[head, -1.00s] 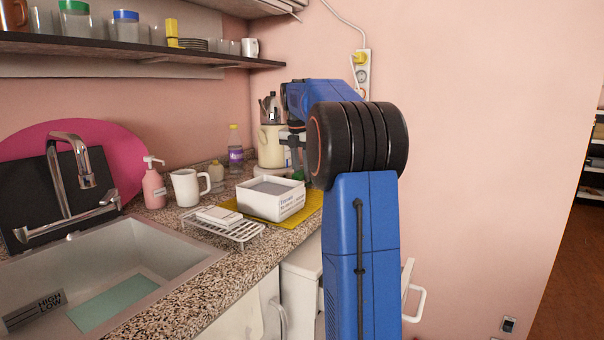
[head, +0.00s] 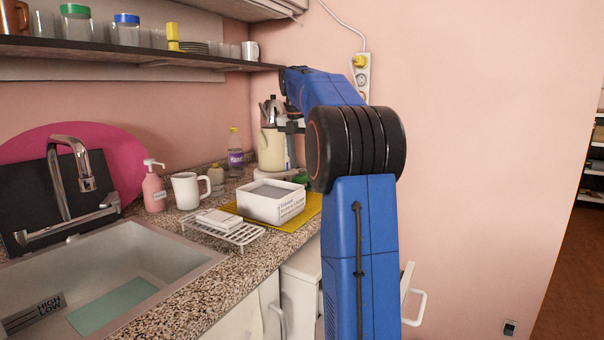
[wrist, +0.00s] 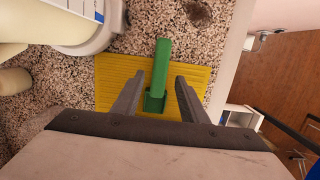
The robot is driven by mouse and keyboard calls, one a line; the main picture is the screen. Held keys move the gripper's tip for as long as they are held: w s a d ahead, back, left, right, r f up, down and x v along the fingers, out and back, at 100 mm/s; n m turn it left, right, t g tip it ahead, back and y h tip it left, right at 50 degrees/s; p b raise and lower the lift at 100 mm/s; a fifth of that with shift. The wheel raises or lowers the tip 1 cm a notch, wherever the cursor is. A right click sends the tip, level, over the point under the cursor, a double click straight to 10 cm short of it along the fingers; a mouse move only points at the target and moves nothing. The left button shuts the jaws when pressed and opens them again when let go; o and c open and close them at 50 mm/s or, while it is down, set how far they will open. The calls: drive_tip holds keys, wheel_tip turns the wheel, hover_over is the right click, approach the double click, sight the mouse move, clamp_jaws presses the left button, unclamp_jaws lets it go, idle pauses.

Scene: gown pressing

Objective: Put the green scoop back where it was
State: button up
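The green scoop (wrist: 161,68) lies on the yellow mat (wrist: 112,80) in the wrist view, its handle reaching over the mat's edge onto the speckled counter. In the head view only a small green part of the scoop (head: 302,178) shows behind the white box. My gripper (wrist: 159,80) is open and empty. Its fingers frame the scoop from above, without visible contact. In the head view my gripper (head: 291,127) is above the counter, partly hidden by my arm.
A white box with grey contents (head: 270,203) stands on the mat. A cream appliance (head: 271,148) is close to my gripper. A white rack (head: 228,232), a mug (head: 187,190) and a purple-labelled bottle (head: 235,155) stand to the left. The shelf (head: 150,54) hangs above.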

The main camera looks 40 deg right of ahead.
sight(300, 176)
wheel_tip(300, 176, up, 6)
drive_tip(key=a, duration=0.1)
drive_tip(key=shift+s+r, duration=0.15)
drive_tip(key=shift+r, duration=0.1)
idle(0.5)
